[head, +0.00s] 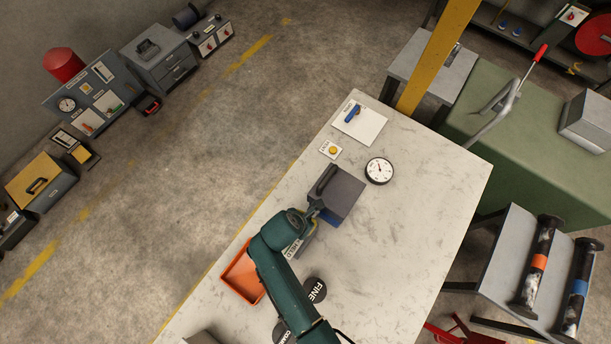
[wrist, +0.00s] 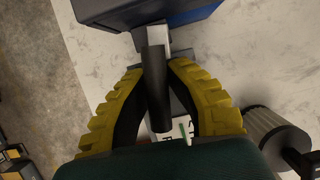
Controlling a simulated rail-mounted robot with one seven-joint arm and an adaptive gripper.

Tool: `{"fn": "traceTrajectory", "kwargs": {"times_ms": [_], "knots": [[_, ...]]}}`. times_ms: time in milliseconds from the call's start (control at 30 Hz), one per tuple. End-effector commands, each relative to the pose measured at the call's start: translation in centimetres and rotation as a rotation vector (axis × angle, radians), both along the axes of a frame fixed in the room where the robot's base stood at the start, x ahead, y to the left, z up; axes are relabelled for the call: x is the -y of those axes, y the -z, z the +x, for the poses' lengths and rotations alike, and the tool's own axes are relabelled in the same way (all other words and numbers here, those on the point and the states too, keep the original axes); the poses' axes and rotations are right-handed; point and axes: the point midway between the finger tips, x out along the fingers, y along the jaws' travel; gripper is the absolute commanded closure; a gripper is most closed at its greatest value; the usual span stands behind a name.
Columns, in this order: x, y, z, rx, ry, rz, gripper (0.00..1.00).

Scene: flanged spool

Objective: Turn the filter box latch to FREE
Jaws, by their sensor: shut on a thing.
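The filter box (head: 338,194) is a dark grey box with a raised handle, standing on the pale marble-topped bench. In the wrist view its dark body (wrist: 150,10) is at the top edge. The latch (wrist: 157,88) is a dark bar lying between the yellow ridged fingers of my gripper (wrist: 160,75), which is shut on it. In the head view my green arm comes from below and my gripper (head: 312,216) is at the box's near lower side. A white label (head: 289,252) that seems to read HELD is beside it, partly covered by my arm. I cannot read FREE anywhere.
An orange tray (head: 242,273) is left of my arm on the bench edge. Dark round pieces, one marked FINE (head: 314,289), are close to the arm. The bench's right side is clear.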

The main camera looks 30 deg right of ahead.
Motion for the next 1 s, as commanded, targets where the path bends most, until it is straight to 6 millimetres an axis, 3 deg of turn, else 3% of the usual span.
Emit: {"fn": "traceTrajectory", "kwargs": {"times_ms": [1000], "knots": [[0.01, 0.26, -0.16, -0.004, 0.955, -0.001, 1.00]]}}
